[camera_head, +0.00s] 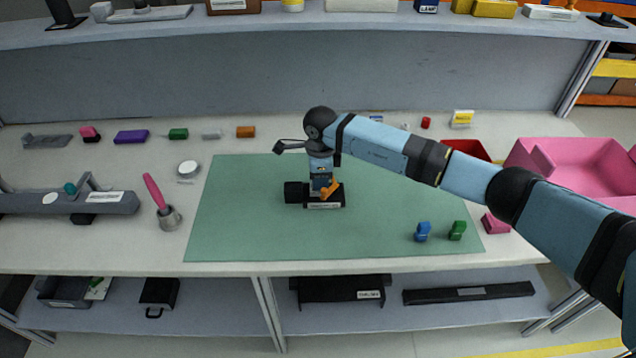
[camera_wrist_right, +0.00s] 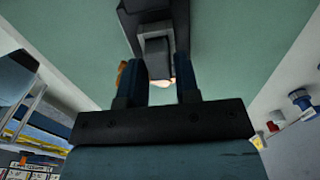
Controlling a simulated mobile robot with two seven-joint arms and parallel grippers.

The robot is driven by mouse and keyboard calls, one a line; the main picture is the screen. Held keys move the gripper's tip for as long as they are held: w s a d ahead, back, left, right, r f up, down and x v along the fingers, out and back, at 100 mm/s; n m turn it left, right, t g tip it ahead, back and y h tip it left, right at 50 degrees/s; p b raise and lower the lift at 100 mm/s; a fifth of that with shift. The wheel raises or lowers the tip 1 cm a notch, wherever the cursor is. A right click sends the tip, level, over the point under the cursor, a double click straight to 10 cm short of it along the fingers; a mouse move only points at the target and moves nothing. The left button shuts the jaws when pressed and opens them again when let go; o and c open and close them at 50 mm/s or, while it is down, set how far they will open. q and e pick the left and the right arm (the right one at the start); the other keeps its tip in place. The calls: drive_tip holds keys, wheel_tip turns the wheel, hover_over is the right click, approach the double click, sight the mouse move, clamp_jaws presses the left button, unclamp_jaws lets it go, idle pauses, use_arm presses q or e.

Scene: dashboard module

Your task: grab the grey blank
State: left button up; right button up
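My right gripper (camera_head: 323,181) points down over a black fixture (camera_head: 294,192) on the green mat. In the right wrist view its two fingers (camera_wrist_right: 163,75) stand apart, with a dark grey block (camera_wrist_right: 155,50) at their tips. Whether the fingers touch that block I cannot tell. An orange part (camera_head: 330,188) shows beside the fingers. A small light grey piece (camera_head: 211,134) lies in the back row on the table; it may be the grey blank, but I cannot be sure. My left gripper is not in view.
The green mat (camera_head: 240,220) is mostly bare. Blue (camera_head: 422,231) and green (camera_head: 457,230) pieces stand at its front right. A pink bin (camera_head: 570,160) and red tray (camera_head: 465,148) are right. Purple (camera_head: 131,137), green (camera_head: 178,134) and orange (camera_head: 245,132) blocks line the back. A shelf overhangs behind.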

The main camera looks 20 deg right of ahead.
clamp_jaws()
idle(0.3)
